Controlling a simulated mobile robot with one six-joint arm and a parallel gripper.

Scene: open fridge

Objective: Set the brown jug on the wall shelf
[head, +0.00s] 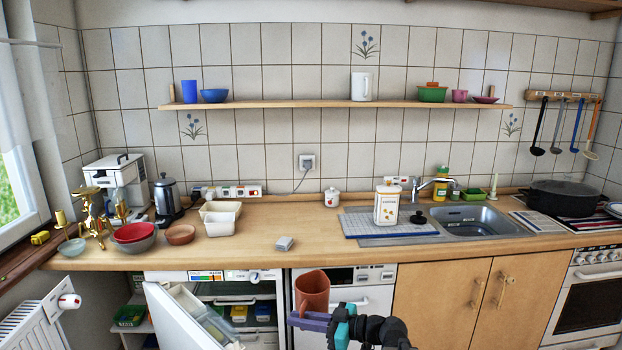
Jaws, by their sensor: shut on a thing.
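The brown jug (312,291) is in the lower middle of the head view, in front of the dishwasher and below the counter's front edge. My gripper (312,319) is shut on the jug near its lower part, and the jug looks close to upright. The fingers hide part of the jug's base. The wall shelf (290,104) is a long wooden board on the tiled wall, well above and behind my gripper.
On the shelf stand a blue cup (189,91), a blue bowl (214,96), a white jug (361,86) and a green bowl (432,94). Bare shelf lies between the blue bowl and white jug. The fridge door (182,318) stands open at lower left. The counter (275,226) juts below the shelf.

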